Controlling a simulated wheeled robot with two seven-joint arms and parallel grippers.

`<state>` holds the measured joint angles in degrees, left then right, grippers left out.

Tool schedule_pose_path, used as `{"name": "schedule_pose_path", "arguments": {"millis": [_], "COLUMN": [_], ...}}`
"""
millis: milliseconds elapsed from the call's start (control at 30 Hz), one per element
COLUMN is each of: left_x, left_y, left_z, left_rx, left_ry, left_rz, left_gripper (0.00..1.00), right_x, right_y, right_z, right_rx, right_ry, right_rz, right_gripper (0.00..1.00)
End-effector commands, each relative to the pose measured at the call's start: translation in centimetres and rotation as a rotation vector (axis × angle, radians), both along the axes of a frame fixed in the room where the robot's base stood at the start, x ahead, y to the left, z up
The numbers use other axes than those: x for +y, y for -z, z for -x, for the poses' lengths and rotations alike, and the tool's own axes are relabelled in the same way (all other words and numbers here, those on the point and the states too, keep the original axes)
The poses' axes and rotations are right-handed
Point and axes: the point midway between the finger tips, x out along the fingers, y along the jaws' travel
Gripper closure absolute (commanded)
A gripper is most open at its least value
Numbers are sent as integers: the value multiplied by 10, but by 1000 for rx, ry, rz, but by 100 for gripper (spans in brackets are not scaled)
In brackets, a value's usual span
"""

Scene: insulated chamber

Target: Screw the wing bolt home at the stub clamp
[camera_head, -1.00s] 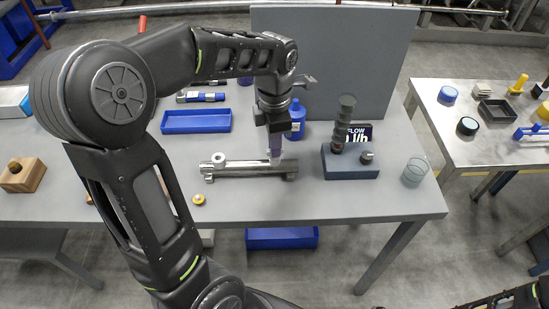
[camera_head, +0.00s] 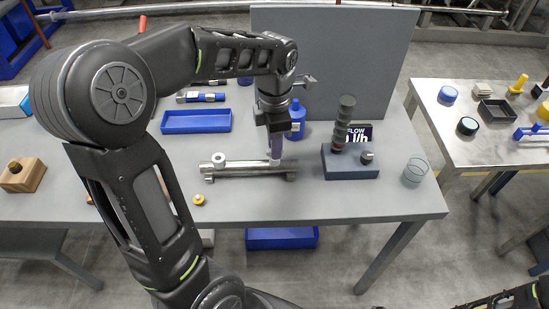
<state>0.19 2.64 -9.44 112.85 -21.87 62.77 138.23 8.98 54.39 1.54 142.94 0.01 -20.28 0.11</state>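A metal pipe piece (camera_head: 235,172) lies on the grey table, with a round stub (camera_head: 218,158) near its left end. I take this to be the stub clamp, but the clamp parts are too small to tell. My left gripper (camera_head: 276,152) points down over the right part of the pipe. A pale purple-grey piece shows at its fingertips, touching or just above the pipe. I cannot tell whether this is finger or held part. No wing bolt can be made out. Only part of my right arm (camera_head: 510,299) shows at the bottom right corner; its gripper is out of view.
A blue tray (camera_head: 196,122), a blue bottle (camera_head: 297,120), a dark block with a ribbed post (camera_head: 350,164) and a clear cup (camera_head: 415,170) stand around the pipe. A grey panel (camera_head: 340,60) rises behind. A small yellow-topped piece (camera_head: 198,199) lies in front. The table's front right is clear.

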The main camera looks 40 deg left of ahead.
Motion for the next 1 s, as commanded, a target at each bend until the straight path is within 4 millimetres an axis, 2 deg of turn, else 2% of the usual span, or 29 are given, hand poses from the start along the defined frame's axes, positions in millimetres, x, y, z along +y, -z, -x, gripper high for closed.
{"name": "schedule_pose_path", "arguments": {"millis": [167, 500, 1000], "left_x": [0, 0, 0], "left_y": [-8, -48, -50], "left_z": [0, 0, 0], "left_rx": [0, 0, 1], "left_ry": [0, 0, 0], "left_rz": [0, 0, 1], "left_gripper": [77, 77, 77], "right_x": [0, 0, 0], "right_y": [-7, -38, -39], "right_z": [0, 0, 0], "right_rx": [0, 0, 0], "right_ry": [0, 0, 0], "right_rz": [0, 0, 0], "right_gripper": [64, 64, 64]}}
